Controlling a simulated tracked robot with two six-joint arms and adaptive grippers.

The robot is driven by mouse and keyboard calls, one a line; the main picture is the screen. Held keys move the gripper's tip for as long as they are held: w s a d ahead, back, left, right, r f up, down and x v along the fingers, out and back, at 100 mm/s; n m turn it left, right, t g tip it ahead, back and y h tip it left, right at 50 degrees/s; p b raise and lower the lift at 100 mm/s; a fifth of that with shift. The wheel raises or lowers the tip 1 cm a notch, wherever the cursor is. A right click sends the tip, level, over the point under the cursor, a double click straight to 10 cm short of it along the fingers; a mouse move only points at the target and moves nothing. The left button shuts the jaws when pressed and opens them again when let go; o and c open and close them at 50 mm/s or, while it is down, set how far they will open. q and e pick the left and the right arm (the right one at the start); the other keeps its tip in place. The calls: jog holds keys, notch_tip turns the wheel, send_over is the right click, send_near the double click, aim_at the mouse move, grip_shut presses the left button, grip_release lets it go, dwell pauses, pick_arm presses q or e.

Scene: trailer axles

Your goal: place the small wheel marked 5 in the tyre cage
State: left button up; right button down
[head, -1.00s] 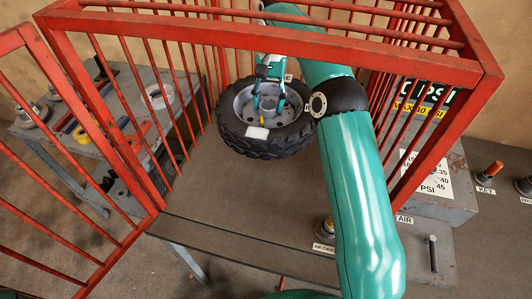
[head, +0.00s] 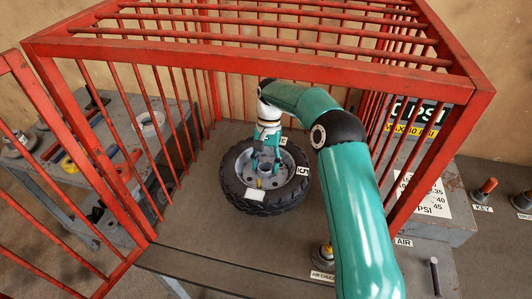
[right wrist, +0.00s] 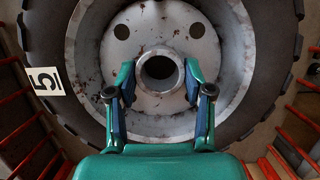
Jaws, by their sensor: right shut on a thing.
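The small wheel (head: 287,198) is a black treaded tyre on a grey rim, with a white label 5 on its right side. It lies flat inside the red tyre cage (head: 262,68), on or very near the cage floor. My right gripper (head: 265,163) reaches down into the rim and is shut on the hub. In the right wrist view the two fingers (right wrist: 159,88) sit on either side of the round hub tube (right wrist: 160,68), and the label 5 (right wrist: 45,81) shows at left. My left gripper is not in view.
The cage door (head: 52,178) stands open at left. A grey bench (head: 62,196) with rings and tools stands beyond the left bars. At right are a PSI sign (head: 420,192) and a key peg (head: 485,188). The cage floor in front of the wheel is clear.

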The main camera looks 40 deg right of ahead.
aim_at(266, 173)
jog(key=shift+f+p, duration=0.3)
jog(key=shift+f, duration=1.85)
jog(key=shift+c, duration=2.2)
grip_release()
jog(key=shift+f, duration=0.1)
jog(key=v, duration=1.2)
jog(key=shift+a, duration=0.1)
